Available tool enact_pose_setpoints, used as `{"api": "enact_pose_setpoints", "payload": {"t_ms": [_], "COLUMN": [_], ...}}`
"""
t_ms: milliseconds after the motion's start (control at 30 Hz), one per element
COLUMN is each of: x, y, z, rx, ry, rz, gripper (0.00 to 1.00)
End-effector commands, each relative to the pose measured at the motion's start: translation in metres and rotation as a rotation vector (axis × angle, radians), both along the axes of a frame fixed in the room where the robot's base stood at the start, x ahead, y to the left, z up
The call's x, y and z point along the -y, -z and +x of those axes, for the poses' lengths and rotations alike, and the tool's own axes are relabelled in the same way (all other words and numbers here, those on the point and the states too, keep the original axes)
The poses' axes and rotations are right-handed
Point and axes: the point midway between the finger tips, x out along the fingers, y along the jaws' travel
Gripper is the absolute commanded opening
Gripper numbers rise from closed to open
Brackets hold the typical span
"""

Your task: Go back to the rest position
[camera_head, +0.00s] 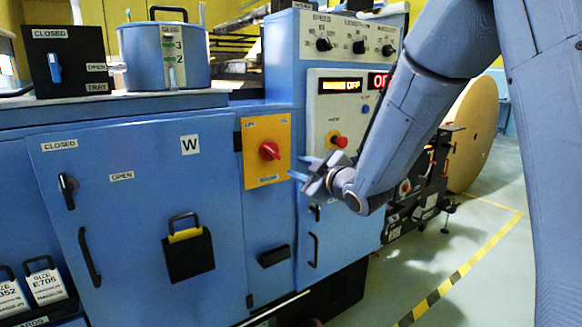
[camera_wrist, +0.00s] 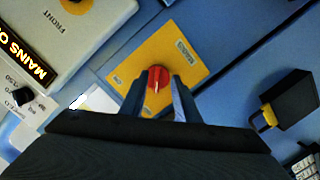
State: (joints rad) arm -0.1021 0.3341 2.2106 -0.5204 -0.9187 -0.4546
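My gripper (camera_head: 304,168) is in front of the blue machine cabinet, a little right of the red rotary knob (camera_head: 269,151) on its yellow plate (camera_head: 266,173). In the wrist view the fingers (camera_wrist: 158,84) are parted and the red knob (camera_wrist: 157,79) shows in the gap between them, with blue-grey fingers on either side. No finger visibly touches the knob, and the gripper holds nothing. My arm comes in from the upper right and hides part of the control panel.
The control panel (camera_head: 325,90) has several knobs, lit displays and a red button (camera_head: 340,142). A black padlock-like tag (camera_head: 188,250) hangs on the cabinet door (camera_head: 130,200). A paper roll (camera_head: 474,135) stands behind my arm. Open floor with a yellow-black stripe (camera_head: 459,273) is at right.

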Motion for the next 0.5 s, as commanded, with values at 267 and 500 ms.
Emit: {"api": "enact_pose_setpoints", "payload": {"t_ms": [267,500], "x": [0.096,0.154], "y": [0.067,0.115], "z": [-0.071,-0.204], "rx": [-0.529,-1.019], "ry": [0.366,0.698], "rz": [0.024,0.098], "gripper": [0.29,0.29]}}
